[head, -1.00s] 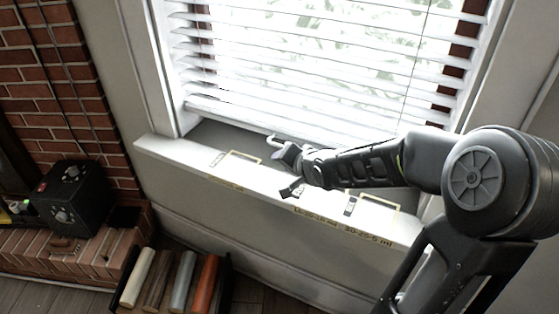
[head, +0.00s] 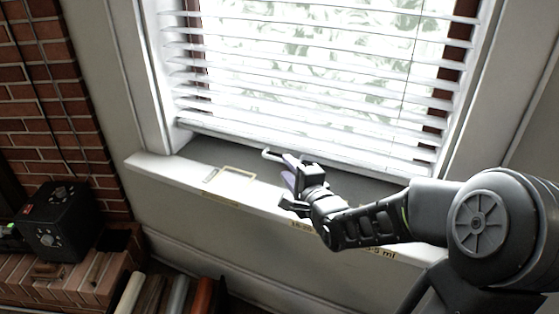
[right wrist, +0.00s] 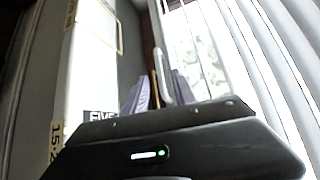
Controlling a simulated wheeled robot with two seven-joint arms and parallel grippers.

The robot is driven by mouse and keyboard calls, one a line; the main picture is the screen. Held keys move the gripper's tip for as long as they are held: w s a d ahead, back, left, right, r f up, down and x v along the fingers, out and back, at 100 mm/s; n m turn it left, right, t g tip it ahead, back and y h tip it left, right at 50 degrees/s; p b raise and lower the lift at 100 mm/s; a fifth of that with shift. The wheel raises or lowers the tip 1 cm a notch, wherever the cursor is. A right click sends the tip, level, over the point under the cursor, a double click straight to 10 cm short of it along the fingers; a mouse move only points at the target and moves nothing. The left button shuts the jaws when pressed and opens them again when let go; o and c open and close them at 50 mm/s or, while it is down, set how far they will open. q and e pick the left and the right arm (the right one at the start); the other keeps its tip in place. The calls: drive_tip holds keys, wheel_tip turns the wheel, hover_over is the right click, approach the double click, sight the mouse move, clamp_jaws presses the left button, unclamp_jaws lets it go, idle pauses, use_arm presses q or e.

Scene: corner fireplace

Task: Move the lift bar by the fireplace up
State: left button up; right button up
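The lift bar (head: 268,153) is a small pale handle at the lower edge of the white window blind (head: 310,75). Part of it is hidden behind my right gripper (head: 289,172) in the head view. My right gripper is at the bar, just above the window sill, with its purple-grey fingers apart. In the right wrist view the pale lift bar (right wrist: 163,68) shows between the two fingers of the right gripper (right wrist: 161,92). I cannot tell whether a finger touches it. My left gripper is not in view.
The white sill (head: 165,173) with yellow outlined marks runs below the blind. A brick fireplace (head: 60,110) and a black box with knobs (head: 57,220) stand at the left. Several coloured rolls or books (head: 203,298) are on the floor below the sill.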

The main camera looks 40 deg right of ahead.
sight(281, 161)
drive_tip(key=x, duration=0.6)
drive_tip(key=shift+w+f, duration=0.1)
clamp_jaws()
idle(1.3)
